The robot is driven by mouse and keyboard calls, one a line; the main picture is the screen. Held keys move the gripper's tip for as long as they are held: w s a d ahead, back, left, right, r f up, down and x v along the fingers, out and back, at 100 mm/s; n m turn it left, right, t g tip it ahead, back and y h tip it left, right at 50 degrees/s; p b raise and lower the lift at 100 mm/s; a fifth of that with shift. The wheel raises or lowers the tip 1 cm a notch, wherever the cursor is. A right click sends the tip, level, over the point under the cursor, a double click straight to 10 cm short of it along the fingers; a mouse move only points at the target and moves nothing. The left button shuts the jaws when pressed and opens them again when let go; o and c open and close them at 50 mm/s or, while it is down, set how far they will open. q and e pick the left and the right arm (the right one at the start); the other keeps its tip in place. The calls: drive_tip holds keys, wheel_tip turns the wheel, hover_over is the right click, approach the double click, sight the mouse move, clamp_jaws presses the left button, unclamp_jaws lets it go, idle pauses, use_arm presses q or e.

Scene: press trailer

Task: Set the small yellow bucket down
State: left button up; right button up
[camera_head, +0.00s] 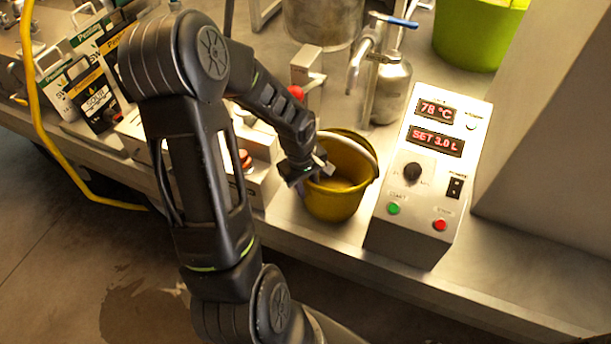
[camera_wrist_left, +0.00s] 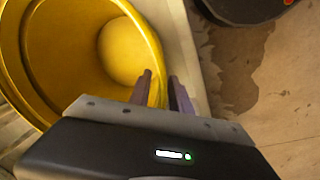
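The small yellow bucket (camera_head: 335,203) stands upright at the front of the steel bench, just left of the control box, and looks to be resting on the bench top. Its inside is open to view and looks empty. My left gripper (camera_head: 310,172) is at the bucket's left rim. In the left wrist view, the bucket (camera_wrist_left: 75,45) fills the upper left, and its wall runs between the two fingers (camera_wrist_left: 163,92), one inside and one outside. The fingers are close together on the wall. The bucket's underside is hidden. My right gripper is not in view.
The control box (camera_head: 425,180) with lit displays stands close to the bucket's right. A tap with a blue lever (camera_head: 385,20) and a metal bottle (camera_head: 392,90) are behind. A green bucket (camera_head: 480,35) is farther back. The bench's front edge (camera_head: 330,262) is near.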

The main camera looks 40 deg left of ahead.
use_arm(q)
drive_tip(key=shift+r, duration=0.4)
wheel_tip(320, 180, up, 11)
drive_tip(key=s, duration=0.1)
drive_tip(key=shift+s+a+r+b, duration=0.15)
drive_tip(key=shift+s+b, duration=0.05)
drive_tip(key=shift+b, duration=0.2)
idle(1.1)
